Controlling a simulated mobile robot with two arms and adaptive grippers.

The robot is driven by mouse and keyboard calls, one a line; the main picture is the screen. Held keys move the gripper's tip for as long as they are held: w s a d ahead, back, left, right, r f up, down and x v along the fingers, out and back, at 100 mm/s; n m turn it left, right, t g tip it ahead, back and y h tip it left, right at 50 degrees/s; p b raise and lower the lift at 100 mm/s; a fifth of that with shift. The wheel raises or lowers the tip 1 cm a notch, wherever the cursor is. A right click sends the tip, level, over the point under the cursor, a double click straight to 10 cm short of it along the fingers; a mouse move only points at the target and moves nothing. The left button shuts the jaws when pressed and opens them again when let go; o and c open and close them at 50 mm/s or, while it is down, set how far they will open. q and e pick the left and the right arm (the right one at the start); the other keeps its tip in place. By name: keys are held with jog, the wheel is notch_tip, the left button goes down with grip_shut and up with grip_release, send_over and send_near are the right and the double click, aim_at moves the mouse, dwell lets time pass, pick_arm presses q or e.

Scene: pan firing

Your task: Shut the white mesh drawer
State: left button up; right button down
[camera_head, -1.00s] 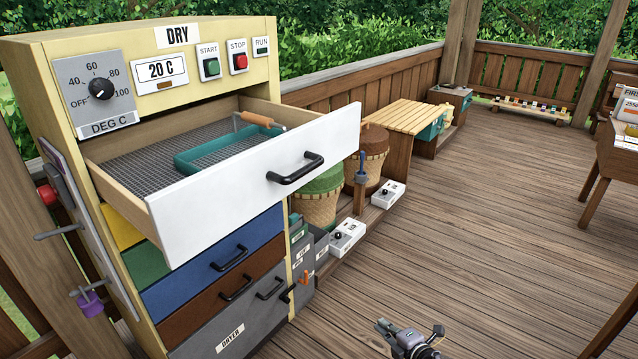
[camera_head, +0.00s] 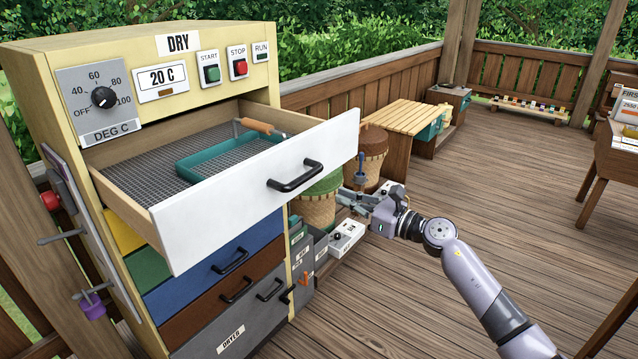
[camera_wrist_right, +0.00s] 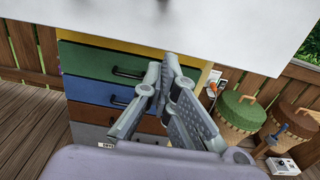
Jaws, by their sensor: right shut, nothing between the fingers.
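The white mesh drawer (camera_head: 230,205) is pulled well out of the yellow dryer cabinet (camera_head: 85,38). It has a white front with a black handle (camera_head: 295,176) and a grey mesh floor. A teal tray (camera_head: 215,158) with a wooden-grip tool lies inside it. My right gripper (camera_head: 345,190) is shut and empty, to the right of the drawer front and apart from the handle. In the right wrist view the shut fingers (camera_wrist_right: 170,75) point toward the lower edge of the white front (camera_wrist_right: 190,25). My left gripper is not in view.
Green, blue, brown and grey drawers below are shut. A wooden slatted bench (camera_head: 400,115) is behind. The deck floor (camera_head: 500,190) at right is mostly open.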

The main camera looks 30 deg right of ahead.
aim_at(310, 185)
jog(key=p+x, duration=0.2)
jog(key=x, duration=0.5)
jog(key=shift+r+p, duration=0.1)
jog(key=shift+p, duration=0.25)
jog(key=shift+w+a, duration=0.25)
jog(key=shift+w, duration=0.2)
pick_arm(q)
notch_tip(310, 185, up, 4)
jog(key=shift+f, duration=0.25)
